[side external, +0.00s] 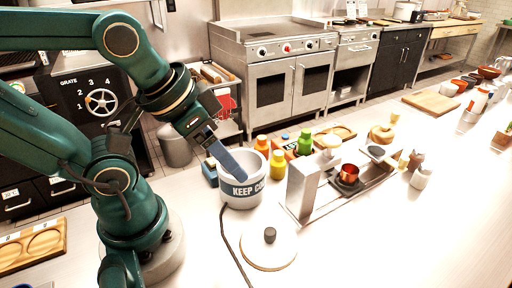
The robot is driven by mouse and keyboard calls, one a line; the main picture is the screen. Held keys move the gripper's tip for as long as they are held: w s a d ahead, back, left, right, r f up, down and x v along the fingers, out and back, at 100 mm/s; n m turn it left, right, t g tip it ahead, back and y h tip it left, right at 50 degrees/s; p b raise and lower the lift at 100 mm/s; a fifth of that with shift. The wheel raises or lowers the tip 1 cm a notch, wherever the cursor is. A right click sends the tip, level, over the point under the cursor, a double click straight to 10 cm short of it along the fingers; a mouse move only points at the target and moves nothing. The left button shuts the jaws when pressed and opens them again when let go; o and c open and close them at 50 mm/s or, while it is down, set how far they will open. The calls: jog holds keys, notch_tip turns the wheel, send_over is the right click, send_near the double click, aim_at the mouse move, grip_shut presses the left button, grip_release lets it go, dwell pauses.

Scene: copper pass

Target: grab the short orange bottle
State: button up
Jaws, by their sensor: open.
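An orange bottle (262,146) stands behind the white pot, its lower part hidden by the pot and the yellow bottle. Beside it stand a yellow bottle (278,164) in front and a green bottle (305,143) to the right. My gripper (238,174) points down and to the right, with its long blue-grey fingers over the mouth of the white pot (241,189). It is open and apart from the orange bottle, to its left in the picture. I cannot tell whether the fingertips are inside the pot or above it.
A round lid (268,252) lies in front, and a dark cord (232,248) runs across the counter. The front right of the counter is clear.

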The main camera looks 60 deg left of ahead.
jog(key=w+a+r+m+t, duration=0.2)
jog(key=w+a+r+t, duration=0.1)
jog(key=w, duration=0.4)
jog(key=w+a+r+m+t, duration=0.1)
jog(key=w+a+r+t, duration=0.15)
jog(key=w, duration=0.45)
jog(key=w+a+r+m+t, duration=0.2)
jog(key=w+a+r+t, duration=0.15)
jog(key=w, duration=0.35)
jog(key=m+g+h, duration=0.2)
jog(key=g+h, duration=0.1)
jog(key=h, duration=0.2)
send_over(260, 137)
jog(key=w+d, duration=0.2)
jog(key=d, duration=0.1)
notch_tip(260, 137, down, 15)
jog(key=s+a+f+n, duration=0.1)
jog(key=s+a+f, duration=0.1)
jog(key=f, duration=0.1)
jog(key=s+a+f+n, duration=0.1)
jog(key=f, duration=0.1)
jog(key=shift+a+f+n, duration=0.1)
jog(key=shift+a+n, duration=0.05)
jog(key=shift+n, duration=0.15)
jog(key=shift+x, duration=2.4)
jog(key=shift+a, duration=0.1)
